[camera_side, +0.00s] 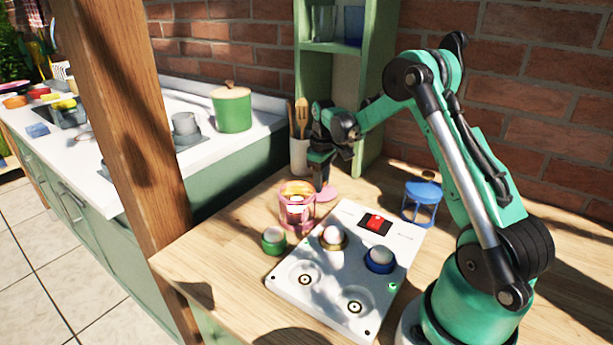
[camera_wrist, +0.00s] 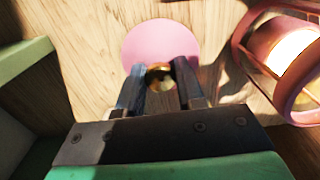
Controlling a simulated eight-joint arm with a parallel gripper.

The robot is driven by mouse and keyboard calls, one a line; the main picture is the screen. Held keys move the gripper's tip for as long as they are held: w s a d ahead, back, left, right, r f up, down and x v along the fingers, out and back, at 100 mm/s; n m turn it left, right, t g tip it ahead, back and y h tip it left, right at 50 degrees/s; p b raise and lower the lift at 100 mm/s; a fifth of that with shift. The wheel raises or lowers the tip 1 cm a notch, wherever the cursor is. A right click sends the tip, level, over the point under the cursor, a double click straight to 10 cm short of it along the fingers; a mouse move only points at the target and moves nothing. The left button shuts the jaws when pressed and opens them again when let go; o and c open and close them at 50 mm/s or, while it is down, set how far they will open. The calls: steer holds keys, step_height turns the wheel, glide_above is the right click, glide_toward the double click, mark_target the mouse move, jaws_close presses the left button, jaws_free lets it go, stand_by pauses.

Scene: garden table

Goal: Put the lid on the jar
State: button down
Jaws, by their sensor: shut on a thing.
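The lid is a flat pink disc with a small brass-coloured knob; its pink disc (camera_side: 327,193) shows at table height beside the jar. In the wrist view the lid (camera_wrist: 160,42) lies just beyond my fingertips. My gripper (camera_side: 321,176) points down over it, and in the wrist view its fingers (camera_wrist: 161,78) are shut on the knob. I cannot tell whether the lid touches the table. The pink see-through jar (camera_side: 297,213) stands just left of the lid, open at the top. In the wrist view the jar (camera_wrist: 290,52) is at the right, partly cut off.
A white board (camera_side: 330,280) with egg cups and a red switch (camera_side: 375,223) lies in front. A green cup (camera_side: 273,240) stands near the jar. A blue lantern (camera_side: 422,200) is to the right. A utensil pot (camera_side: 299,155) and green shelf (camera_side: 371,80) are behind.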

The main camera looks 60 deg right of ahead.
steer(key=c, duration=0.5)
jaws_free()
steer(key=shift+f, duration=0.15)
steer(key=shift+c, duration=0.2)
steer(key=shift+f, duration=0.15)
step_height(320, 180, up, 6)
steer(key=shift+a+f, duration=0.1)
steer(key=shift+f, duration=0.15)
steer(key=a+r+t, duration=0.2)
steer(key=a+r, duration=0.5)
steer(key=a, duration=0.2)
steer(key=s+a+t, duration=0.4)
steer(key=s+a, duration=0.4)
steer(key=a, duration=0.4)
steer(key=shift+r+m+t, duration=0.25)
steer(key=shift+m+t, duration=0.05)
steer(key=shift+t, duration=0.1)
steer(key=shift+o, duration=0.8)
steer(key=shift+s+a+f, duration=0.1)
steer(key=shift+s+a, duration=0.2)
steer(key=shift+a, duration=0.05)
steer(key=o, duration=0.4)
steer(key=shift+s+a+f, duration=0.1)
